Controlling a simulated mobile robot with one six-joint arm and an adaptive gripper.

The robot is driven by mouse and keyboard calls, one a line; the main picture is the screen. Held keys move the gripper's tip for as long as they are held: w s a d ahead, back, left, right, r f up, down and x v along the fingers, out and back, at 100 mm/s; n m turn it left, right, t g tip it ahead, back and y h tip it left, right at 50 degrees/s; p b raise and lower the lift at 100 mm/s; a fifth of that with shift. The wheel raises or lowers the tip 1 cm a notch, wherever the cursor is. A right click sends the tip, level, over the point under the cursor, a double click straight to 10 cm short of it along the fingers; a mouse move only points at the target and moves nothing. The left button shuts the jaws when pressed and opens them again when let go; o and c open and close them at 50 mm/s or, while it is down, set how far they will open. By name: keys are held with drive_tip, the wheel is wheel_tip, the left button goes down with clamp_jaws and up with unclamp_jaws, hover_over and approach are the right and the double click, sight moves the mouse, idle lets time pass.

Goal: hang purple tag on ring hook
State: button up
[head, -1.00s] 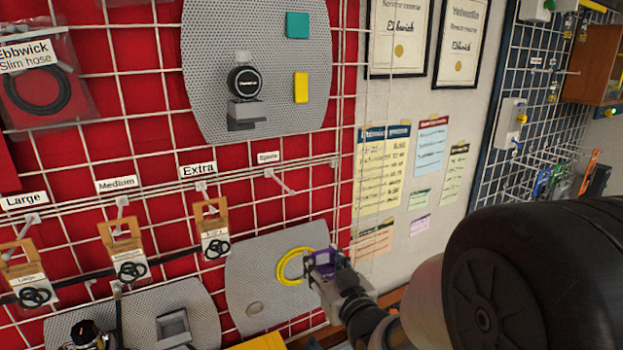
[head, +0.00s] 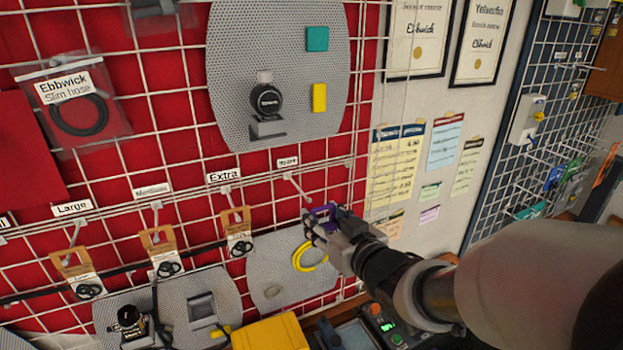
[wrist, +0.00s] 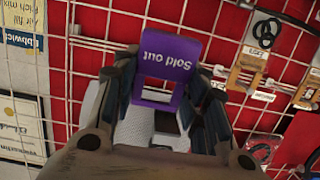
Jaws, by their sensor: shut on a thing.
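My gripper (head: 320,226) is shut on a purple tag (head: 324,212), in front of the lower right of the red grid wall. In the wrist view the tag (wrist: 172,66) sits between my fingers (wrist: 165,100). Hooks labelled Large, Medium and Extra carry cards with black rings (head: 238,230). No label reading "ring" is legible.
A yellow ring (head: 309,257) hangs on a grey perforated panel (head: 265,268) behind and below my gripper. A larger panel (head: 285,50) with a black round gauge is above. A yellow box (head: 270,333) stands below. Papers (head: 396,172) cover the wall at right.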

sight(309, 202)
drive_tip(key=shift+r+x, duration=0.2)
drive_tip(key=shift+x, duration=1.55)
drive_tip(key=shift+r+x, duration=0.25)
drive_tip(key=shift+x, duration=1.5)
drive_tip(key=shift+b+x, duration=0.5)
drive_tip(key=shift+x, duration=0.5)
drive_tip(key=shift+f, duration=0.15)
drive_tip(key=o, duration=1.1)
drive_tip(key=shift+c, duration=0.2)
